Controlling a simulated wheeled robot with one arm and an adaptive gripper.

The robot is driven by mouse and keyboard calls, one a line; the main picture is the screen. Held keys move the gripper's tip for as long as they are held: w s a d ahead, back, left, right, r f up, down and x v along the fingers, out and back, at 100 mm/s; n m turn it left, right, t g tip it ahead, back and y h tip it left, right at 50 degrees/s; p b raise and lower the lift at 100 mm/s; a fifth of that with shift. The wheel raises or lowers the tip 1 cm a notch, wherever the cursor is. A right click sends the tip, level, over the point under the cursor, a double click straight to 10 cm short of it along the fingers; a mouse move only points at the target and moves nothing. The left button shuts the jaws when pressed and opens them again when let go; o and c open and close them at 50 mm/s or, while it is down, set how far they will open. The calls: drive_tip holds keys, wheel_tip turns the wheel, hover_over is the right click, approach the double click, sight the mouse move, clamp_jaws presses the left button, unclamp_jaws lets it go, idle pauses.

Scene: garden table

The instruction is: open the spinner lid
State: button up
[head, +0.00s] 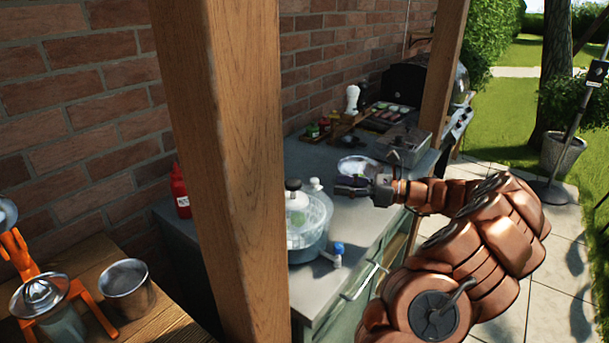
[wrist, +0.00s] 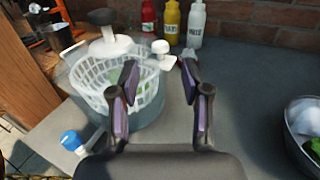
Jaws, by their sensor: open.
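The salad spinner (head: 308,240) stands on the grey counter, a clear bowl with a white basket (wrist: 90,85) and something green inside. Its lid looks clear and seems to lie on the bowl, with a dark-topped white knob (head: 293,198), also seen in the wrist view (wrist: 104,40). A smaller white knob (wrist: 160,47) sits at the lid's edge. My gripper (head: 342,187) is open and empty, to the right of the spinner in the head view. In the wrist view its fingers (wrist: 158,85) are spread in front of the bowl's right side; contact cannot be told.
A blue-ended white part (wrist: 72,140) sticks out low from the spinner. Red, yellow and white bottles (wrist: 171,22) stand by the wall. A bowl with greens (wrist: 303,120) is at the right. A wooden post (head: 225,150) stands left of the spinner. Bare counter (wrist: 245,85) lies between.

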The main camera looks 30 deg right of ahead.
sight(314, 179)
drive_tip(key=p+x, duration=0.1)
drive_tip(key=x, duration=0.7)
drive_tip(key=shift+p, duration=0.3)
clamp_jaws()
idle(0.4)
